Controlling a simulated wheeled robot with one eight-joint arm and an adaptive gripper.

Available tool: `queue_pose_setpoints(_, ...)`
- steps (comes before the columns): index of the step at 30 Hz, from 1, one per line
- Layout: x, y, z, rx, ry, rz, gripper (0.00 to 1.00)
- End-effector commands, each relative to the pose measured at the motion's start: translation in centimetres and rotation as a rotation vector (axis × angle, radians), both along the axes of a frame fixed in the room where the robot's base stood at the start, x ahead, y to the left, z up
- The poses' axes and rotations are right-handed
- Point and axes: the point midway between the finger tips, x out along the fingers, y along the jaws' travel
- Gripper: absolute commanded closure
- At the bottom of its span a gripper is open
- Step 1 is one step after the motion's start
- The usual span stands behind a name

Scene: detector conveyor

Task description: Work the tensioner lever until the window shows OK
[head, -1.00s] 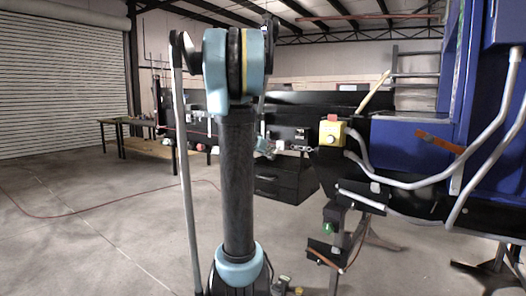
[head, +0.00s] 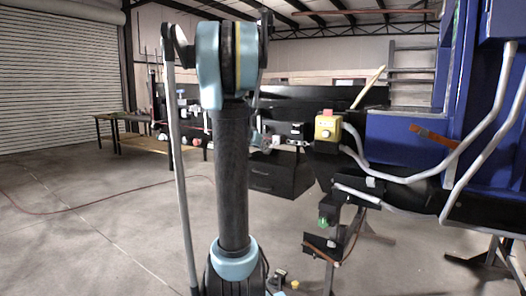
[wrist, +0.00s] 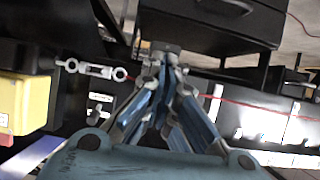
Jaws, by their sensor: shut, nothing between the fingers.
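My gripper (wrist: 165,65) is shut and empty in the wrist view, its blue linkage fingers meeting in front of a black drawer unit. In the head view it is small and partly hidden behind my arm. No part is clearly marked as the tensioner lever. Candidates in the head view are an orange-brown bar (head: 321,256) on a low bracket and another orange-brown bar (head: 433,136) on the blue machine. My gripper is apart from both. A small green patch (head: 323,222) shows on a black bracket. I cannot read any window or OK sign.
A yellow box with a red top (head: 327,128) sits at the machine's near end and also shows in the wrist view (wrist: 22,103). A silver eye-ended link (wrist: 92,69) is beside it. Grey pipes (head: 410,180) cross the blue machine (head: 405,138). The left floor is open.

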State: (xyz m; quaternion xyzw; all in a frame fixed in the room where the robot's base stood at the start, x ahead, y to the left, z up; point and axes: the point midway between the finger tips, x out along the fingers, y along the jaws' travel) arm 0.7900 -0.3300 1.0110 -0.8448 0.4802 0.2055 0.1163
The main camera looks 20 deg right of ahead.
Motion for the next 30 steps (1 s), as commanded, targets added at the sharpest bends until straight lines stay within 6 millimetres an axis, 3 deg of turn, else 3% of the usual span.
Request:
queue_pose_setpoints(5, -0.6, 1.2, 2.6, -0.001, 0.000, -0.002, 1.00)
queue_pose_setpoints(21, -4.8, 8.2, 4.6, -0.002, 0.000, -0.003, 1.00)
queue_pose_setpoints(30, -5.4, 9.0, 5.0, -0.002, -0.001, -0.006, 1.00)
